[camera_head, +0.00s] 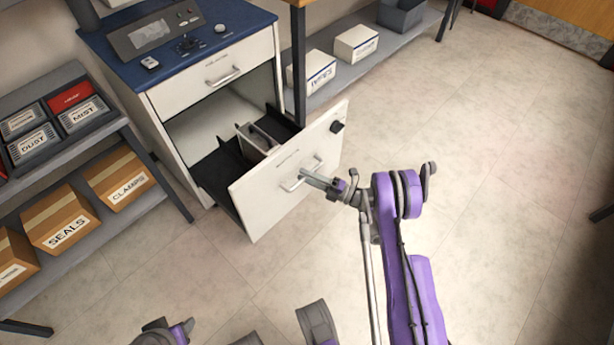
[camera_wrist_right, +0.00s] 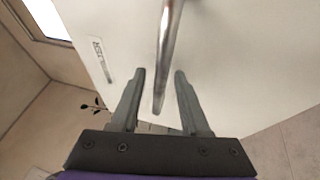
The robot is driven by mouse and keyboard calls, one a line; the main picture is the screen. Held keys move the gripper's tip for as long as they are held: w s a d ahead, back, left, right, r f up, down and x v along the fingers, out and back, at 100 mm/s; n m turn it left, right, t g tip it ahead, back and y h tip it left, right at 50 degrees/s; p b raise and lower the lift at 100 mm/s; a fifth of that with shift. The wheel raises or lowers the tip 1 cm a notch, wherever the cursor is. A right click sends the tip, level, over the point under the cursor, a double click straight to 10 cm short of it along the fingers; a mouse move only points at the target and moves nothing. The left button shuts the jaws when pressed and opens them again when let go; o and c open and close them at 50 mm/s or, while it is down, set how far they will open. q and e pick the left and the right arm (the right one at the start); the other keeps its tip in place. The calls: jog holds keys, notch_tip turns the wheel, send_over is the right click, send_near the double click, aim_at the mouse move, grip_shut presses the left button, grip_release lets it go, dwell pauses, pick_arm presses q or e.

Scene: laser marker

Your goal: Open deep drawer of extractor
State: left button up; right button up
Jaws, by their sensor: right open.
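The extractor is a white cabinet with a blue top (camera_head: 176,40). Its deep lower drawer (camera_head: 262,196) is pulled well out, and its dark interior shows with a grey item inside. The drawer front carries a metal bar handle (camera_head: 297,181), which also shows in the right wrist view (camera_wrist_right: 166,62). My right gripper (camera_head: 312,178) is at this handle. In the right wrist view its fingers (camera_wrist_right: 158,88) are apart, with the lower end of the handle between them and a gap on each side. Of my left arm only a part shows at the bottom edge; its gripper fingers are not visible.
The upper drawer (camera_head: 215,72) is shut. A shelf with boxes (camera_head: 68,220) and bins (camera_head: 35,146) stands at the left. White boxes (camera_head: 356,43) sit on a low shelf behind. The floor (camera_head: 480,150) at the right is clear.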

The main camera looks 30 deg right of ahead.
jog(key=p+v, duration=0.1)
jog(key=v, duration=0.9)
jog(key=shift+s+d+f, duration=0.15)
jog(key=shift+s+d, duration=0.1)
jog(key=shift+s, duration=0.05)
dwell(0.4)
